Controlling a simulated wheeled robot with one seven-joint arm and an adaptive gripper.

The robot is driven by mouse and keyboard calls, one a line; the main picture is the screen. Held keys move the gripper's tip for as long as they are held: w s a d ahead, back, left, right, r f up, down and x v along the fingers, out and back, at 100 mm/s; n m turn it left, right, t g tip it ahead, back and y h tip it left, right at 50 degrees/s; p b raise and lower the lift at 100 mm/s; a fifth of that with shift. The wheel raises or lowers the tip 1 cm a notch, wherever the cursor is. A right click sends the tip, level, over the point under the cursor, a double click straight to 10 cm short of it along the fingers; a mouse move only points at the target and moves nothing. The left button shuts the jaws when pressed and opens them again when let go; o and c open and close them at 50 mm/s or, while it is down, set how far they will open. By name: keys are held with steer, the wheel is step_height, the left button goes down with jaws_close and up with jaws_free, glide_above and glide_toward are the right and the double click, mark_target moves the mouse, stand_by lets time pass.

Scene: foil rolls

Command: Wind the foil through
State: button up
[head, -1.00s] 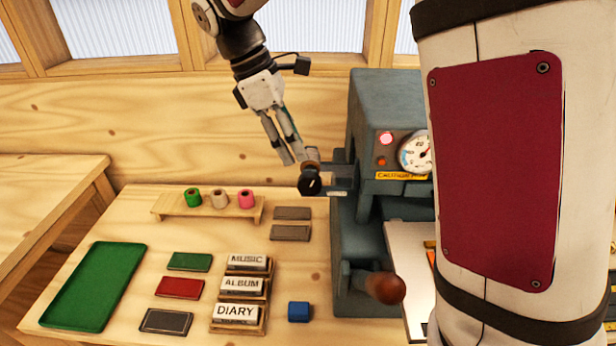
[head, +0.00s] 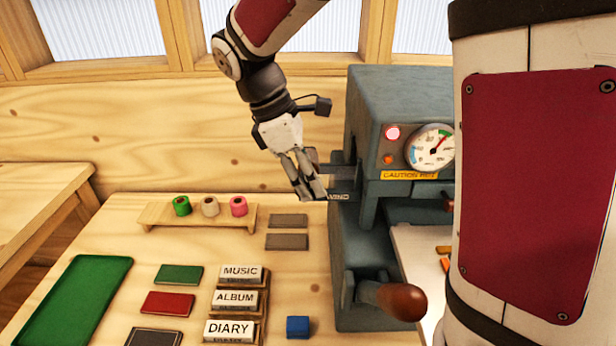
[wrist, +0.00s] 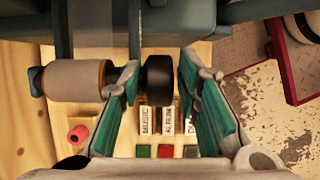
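The grey press (head: 400,95) stands right of centre, with a WIND label (head: 339,196) on its left side. In the wrist view, a dark round knob (wrist: 159,76) lies between the fingertips of my gripper (wrist: 158,72). The fingers are open, with a narrow gap visible on each side of the knob. A brownish foil roll (wrist: 75,80) sits left of the knob, with a grey strip (wrist: 92,25) running up from it. In the head view, my gripper (head: 312,188) is at the press's left side and hides the knob.
A wooden rack (head: 196,218) holds green, tan and pink rolls. Blocks marked MUSIC, ALBUM and DIARY (head: 229,328), a blue block (head: 298,327) and a green tray (head: 75,300) are on the table. The press's brown-ended handle (head: 402,301) sticks out in front, below my gripper.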

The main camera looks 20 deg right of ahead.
jaws_close()
steer(key=shift+s+d+r+t+y+p, duration=0.1)
steer(key=shift+s+d+t+y+p, duration=0.2)
steer(key=shift+y+p, duration=0.6)
steer(key=shift+w+y+p, duration=0.2)
steer(key=shift+y+p, duration=0.3)
steer(key=shift+o, duration=2.4)
jaws_free()
step_height(320, 180, up, 12)
steer(key=a, duration=0.1)
steer(key=shift+w+a+f, duration=0.2)
steer(key=shift+w+a, duration=0.05)
steer(key=shift+w, duration=0.1)
